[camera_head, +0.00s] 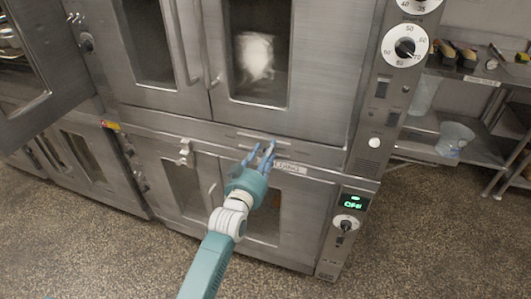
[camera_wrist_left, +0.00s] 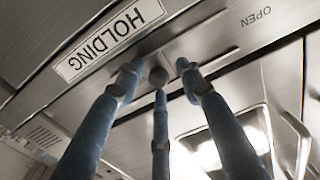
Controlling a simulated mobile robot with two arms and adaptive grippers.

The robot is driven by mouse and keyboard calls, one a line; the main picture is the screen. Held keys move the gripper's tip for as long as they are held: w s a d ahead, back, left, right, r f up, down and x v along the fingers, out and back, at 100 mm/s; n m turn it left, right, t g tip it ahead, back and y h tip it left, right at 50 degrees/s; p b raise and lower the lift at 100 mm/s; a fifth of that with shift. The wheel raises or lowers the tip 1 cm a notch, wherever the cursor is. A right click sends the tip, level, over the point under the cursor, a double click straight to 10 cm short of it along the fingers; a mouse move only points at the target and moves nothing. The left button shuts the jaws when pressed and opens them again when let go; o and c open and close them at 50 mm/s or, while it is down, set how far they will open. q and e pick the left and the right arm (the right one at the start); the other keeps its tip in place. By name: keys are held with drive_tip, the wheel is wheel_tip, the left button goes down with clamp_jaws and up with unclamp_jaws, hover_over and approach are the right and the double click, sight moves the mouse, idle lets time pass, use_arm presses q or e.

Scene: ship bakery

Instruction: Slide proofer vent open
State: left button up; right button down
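The proofer vent strip runs along the metal panel between the upper and lower oven doors. In the left wrist view a small round dark knob (camera_wrist_left: 158,77) sits on this strip, between the "HOLDING" label (camera_wrist_left: 108,40) and the engraved word "OPEN" (camera_wrist_left: 256,16). The label also shows in the head view (camera_head: 291,168). My left gripper (camera_head: 262,152) is at the panel, its three blue fingers spread around the knob (camera_wrist_left: 158,76). Gaps show between the side fingertips and the knob; contact by the lower finger is unclear. The knob is hidden in the head view. My right gripper is not in view.
Glass doors with handles stand above (camera_head: 257,55) and below the panel. A control column (camera_head: 375,125) with dials is to the right, its lower display lit. An open door (camera_head: 40,60) is at the left.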

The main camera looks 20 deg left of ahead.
sight(246, 139)
use_arm(q)
clamp_jaws()
drive_tip(key=shift+a, duration=0.15)
drive_tip(key=a, duration=0.7)
drive_tip(key=shift+w+a, duration=0.15)
drive_tip(key=shift+a, duration=0.2)
drive_tip(key=shift+r, duration=0.15)
